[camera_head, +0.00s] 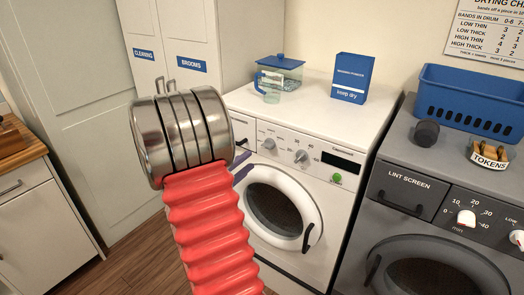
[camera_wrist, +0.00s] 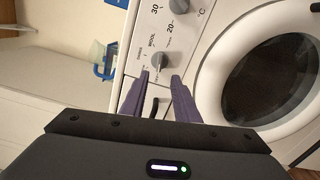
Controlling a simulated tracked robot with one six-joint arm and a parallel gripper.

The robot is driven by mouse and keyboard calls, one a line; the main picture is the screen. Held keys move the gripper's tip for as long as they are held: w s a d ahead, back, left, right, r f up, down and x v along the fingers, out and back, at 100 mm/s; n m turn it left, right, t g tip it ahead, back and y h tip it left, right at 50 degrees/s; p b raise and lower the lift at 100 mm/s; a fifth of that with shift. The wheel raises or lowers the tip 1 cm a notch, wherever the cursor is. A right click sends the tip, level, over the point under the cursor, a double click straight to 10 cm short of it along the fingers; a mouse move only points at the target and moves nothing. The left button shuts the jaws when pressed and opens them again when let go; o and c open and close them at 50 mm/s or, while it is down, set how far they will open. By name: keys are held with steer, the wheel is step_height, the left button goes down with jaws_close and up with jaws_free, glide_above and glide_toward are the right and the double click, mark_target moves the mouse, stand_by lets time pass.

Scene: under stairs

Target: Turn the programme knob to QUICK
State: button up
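The white washing machine (camera_head: 325,130) stands in the middle, its front panel facing me. Its programme knob (camera_head: 269,144) is the left of two grey knobs, and the temperature knob (camera_head: 301,156) is to its right. In the wrist view the panel appears turned on its side. There the programme knob (camera_wrist: 158,61) lies just beyond and between my fingertips, with WOOL readable beside it; its exact setting is too small to tell. My gripper (camera_wrist: 158,78) has two purple fingers, spread open and empty. In the head view my arm hides most of the gripper.
A green button (camera_head: 336,178) and a dark display are right on the panel. The round door (camera_head: 313,205) is below. A clear blue-lidded tub (camera_head: 285,68) and a blue box (camera_head: 352,78) stand on top. A grey dryer (camera_head: 405,165) with a blue basket (camera_head: 470,90) stands right.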

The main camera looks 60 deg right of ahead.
mark_target(265, 147)
steer(key=d, duration=0.3)
steer(key=s+d, duration=0.1)
steer(key=d, duration=0.5)
steer(key=shift+s+d, duration=0.1)
steer(key=shift+s, duration=0.1)
jaws_close()
